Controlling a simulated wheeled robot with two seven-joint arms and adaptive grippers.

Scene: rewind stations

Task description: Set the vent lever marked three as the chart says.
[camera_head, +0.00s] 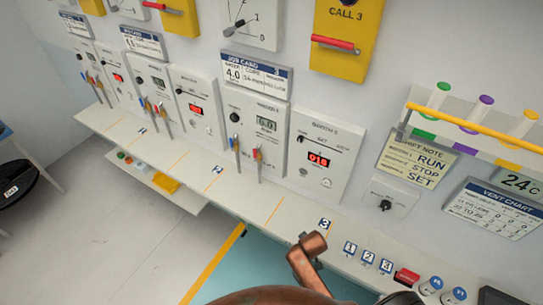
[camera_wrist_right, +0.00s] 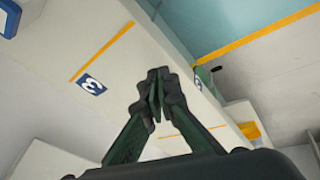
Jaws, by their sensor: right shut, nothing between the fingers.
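The vent chart (camera_head: 495,208) is on the wall at the far right in the head view, with a blue header; its small figures are too fine to read surely. My right gripper (camera_wrist_right: 158,85) is shut and empty above the white ledge in the right wrist view. My left gripper is not in view.
The ledge (camera_head: 262,206) carries a mark 3 (camera_head: 324,224), also in the wrist view (camera_wrist_right: 92,85). Above it are meter boxes (camera_head: 325,160) and upright levers with blue and red grips (camera_head: 257,154). A yellow CALL 3 box (camera_head: 347,20) and a tube rack (camera_head: 480,130) project from the wall.

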